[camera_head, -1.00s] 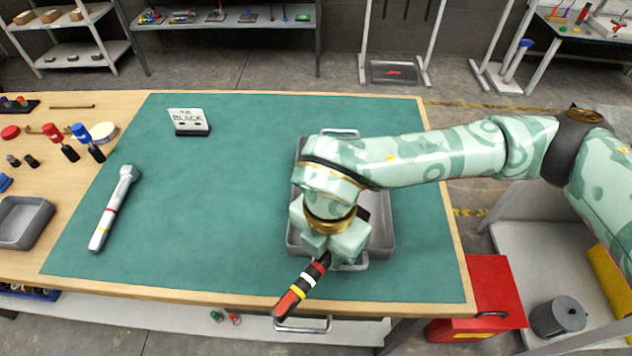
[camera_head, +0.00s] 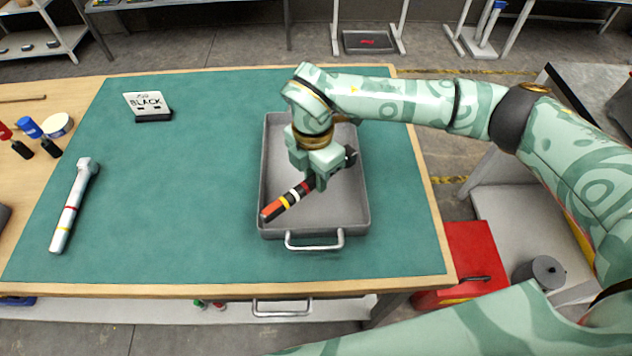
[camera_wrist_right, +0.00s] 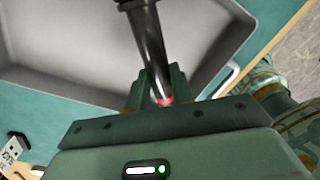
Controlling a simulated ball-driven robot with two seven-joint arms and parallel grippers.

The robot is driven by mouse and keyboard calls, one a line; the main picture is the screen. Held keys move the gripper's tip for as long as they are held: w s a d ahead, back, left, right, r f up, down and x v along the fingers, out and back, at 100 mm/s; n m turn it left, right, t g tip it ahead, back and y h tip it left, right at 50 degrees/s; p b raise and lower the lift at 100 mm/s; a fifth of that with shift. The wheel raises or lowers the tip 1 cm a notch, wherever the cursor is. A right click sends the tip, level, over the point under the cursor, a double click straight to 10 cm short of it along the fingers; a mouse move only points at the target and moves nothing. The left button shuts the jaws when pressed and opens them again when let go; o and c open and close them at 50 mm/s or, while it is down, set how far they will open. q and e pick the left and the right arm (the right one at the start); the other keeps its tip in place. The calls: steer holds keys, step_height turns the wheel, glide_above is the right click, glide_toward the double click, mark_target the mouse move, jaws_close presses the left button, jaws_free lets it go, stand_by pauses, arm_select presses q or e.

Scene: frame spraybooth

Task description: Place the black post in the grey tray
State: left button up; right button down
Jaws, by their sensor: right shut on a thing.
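The black post (camera_head: 297,193), with orange, yellow, white and red bands towards one end, is in my right gripper (camera_head: 321,183). The gripper is shut around it, and the post is tilted across the picture. The grey tray (camera_head: 345,212) lies on the green mat, and the post shows over its inside, its banded end near the left wall. I cannot tell exactly how high it is. In the right wrist view the dark post shaft (camera_wrist_right: 150,45) rises from between the fingers (camera_wrist_right: 157,90), with the tray floor (camera_wrist_right: 75,40) behind it. My left gripper is not in view.
A white post (camera_head: 70,207) with red and yellow bands lies at the left of the green mat (camera_head: 190,200). A sign reading BLACK (camera_head: 148,106) stands at the back left. The mat between them and the tray is clear. A red box (camera_head: 470,262) is beyond the right edge.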

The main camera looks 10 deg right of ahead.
steer(key=shift+w+d+f, duration=0.3)
steer(key=shift+w+f, duration=0.35)
steer(key=shift+f, duration=0.2)
steer(key=shift+w+d+f+b, duration=0.15)
steer(key=shift+f+b, duration=0.5)
steer(key=shift+f, duration=1.25)
steer(key=c, duration=1.2)
jaws_free()
step_height(320, 180, up, 12)
steer(key=p, duration=0.2)
steer(key=shift+w, duration=0.45)
steer(key=shift+s, duration=0.1)
